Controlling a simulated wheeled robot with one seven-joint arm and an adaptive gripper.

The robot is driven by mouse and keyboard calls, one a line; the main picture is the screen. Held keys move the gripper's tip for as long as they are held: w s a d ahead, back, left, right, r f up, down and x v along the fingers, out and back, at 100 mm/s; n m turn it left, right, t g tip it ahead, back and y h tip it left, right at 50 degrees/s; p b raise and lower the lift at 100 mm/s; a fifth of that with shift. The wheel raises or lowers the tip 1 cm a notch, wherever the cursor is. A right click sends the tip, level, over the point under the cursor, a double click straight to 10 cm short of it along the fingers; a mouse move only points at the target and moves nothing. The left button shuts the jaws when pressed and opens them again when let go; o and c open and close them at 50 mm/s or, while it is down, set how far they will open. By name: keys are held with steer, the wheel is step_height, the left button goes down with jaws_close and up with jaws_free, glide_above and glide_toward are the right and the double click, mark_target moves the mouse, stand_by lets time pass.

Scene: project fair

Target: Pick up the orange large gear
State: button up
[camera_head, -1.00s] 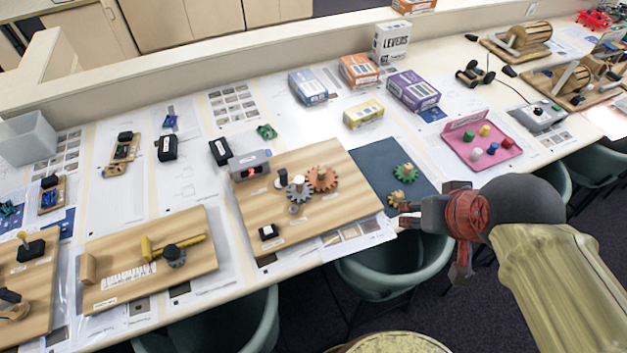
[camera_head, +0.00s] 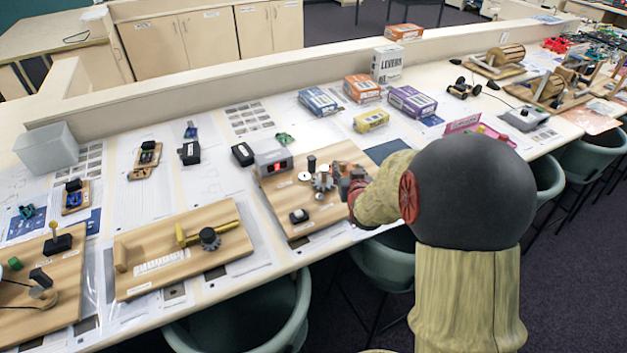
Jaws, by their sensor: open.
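The wooden gear board (camera_head: 285,191) lies on the table in the middle of the head view. A grey metal gear (camera_head: 322,180) and a black knob (camera_head: 311,163) stand on it. My gripper (camera_head: 345,178) is over the right part of the board, just right of the grey gear, with its jaws open. The orange large gear is not clearly visible; my gripper and arm cover the spot beside the grey gear where it stood. I cannot tell whether the jaws touch it.
A grey box with a red display (camera_head: 271,158) stands at the board's back left corner. Boxes, including a yellow one (camera_head: 371,121) and a purple one (camera_head: 412,102), stand behind. Another wooden board (camera_head: 180,262) lies to the left. Green chairs (camera_head: 384,266) line the front edge.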

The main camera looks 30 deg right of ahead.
mark_target(343, 163)
steer(key=shift+w+d+f, duration=0.1)
steer(key=shift+w+f, duration=0.2)
steer(key=shift+w, duration=0.25)
steer(key=b+x, duration=0.2)
steer(key=x, duration=0.4)
steer(key=shift+f, duration=0.2)
steer(key=shift+w+d+b, duration=0.15)
steer(key=shift+w+b, duration=0.15)
steer(key=shift+c, duration=1.1)
jaws_close()
